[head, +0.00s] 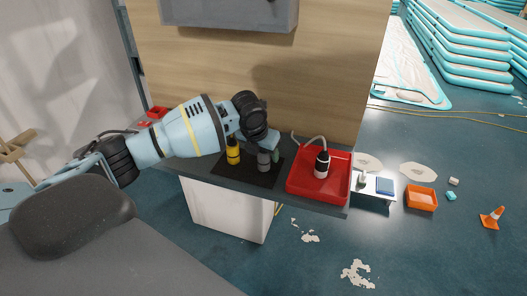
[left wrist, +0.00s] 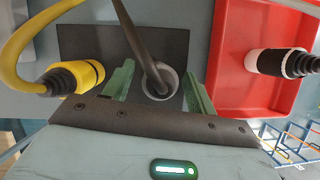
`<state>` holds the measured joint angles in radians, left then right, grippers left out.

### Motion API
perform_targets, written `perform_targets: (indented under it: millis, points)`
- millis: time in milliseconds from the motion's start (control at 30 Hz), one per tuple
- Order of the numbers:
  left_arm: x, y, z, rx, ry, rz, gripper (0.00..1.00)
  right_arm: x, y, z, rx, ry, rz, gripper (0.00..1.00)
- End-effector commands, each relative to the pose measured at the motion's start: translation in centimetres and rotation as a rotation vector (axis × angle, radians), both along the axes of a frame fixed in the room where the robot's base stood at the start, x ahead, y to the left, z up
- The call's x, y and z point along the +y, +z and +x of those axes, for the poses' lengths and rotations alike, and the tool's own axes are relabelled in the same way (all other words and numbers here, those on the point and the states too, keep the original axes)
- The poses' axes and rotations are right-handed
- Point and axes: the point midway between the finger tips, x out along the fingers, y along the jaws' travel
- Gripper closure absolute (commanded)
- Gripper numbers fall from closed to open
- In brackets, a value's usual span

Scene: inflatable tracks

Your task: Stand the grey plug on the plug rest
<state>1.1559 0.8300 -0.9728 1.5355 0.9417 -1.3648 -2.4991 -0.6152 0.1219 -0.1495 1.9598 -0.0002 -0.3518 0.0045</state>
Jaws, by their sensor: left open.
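The grey plug (head: 264,159) stands upright on a dark mat (head: 238,174) on the bench. It also shows in the left wrist view (left wrist: 160,88) as a round grey end with a dark cable. My left gripper (head: 268,155) is open, pointing down over it. In the left wrist view the green fingers of my left gripper (left wrist: 158,90) are apart, one on each side of the plug; I cannot tell whether either touches it. I cannot tell which surface is the plug rest. My right gripper is not in view.
A yellow plug (head: 233,153) stands left of the grey one. A red tray (head: 335,188) to the right holds a black-and-white plug (head: 322,164). A grey box (head: 230,12) hangs on the wooden panel above.

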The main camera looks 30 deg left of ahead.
Motion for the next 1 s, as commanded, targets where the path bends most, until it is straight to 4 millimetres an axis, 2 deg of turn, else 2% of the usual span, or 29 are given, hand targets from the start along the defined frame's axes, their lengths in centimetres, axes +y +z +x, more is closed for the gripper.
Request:
perform_targets:
  millis: [267,700,833,1000]
  points:
    - [0.0,0.9,-0.1,-0.003,0.000,0.000,0.43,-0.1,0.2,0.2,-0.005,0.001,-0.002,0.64]
    - [-0.2,8.6,-3.2,-0.006,-0.001,0.000,0.43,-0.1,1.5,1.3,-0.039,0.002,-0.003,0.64]
    - [-0.2,10.2,-3.9,-0.004,0.000,-0.001,0.43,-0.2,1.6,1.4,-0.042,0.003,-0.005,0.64]
    - [-0.3,11.3,-4.5,-0.001,0.000,-0.001,0.43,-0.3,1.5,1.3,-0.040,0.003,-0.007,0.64]
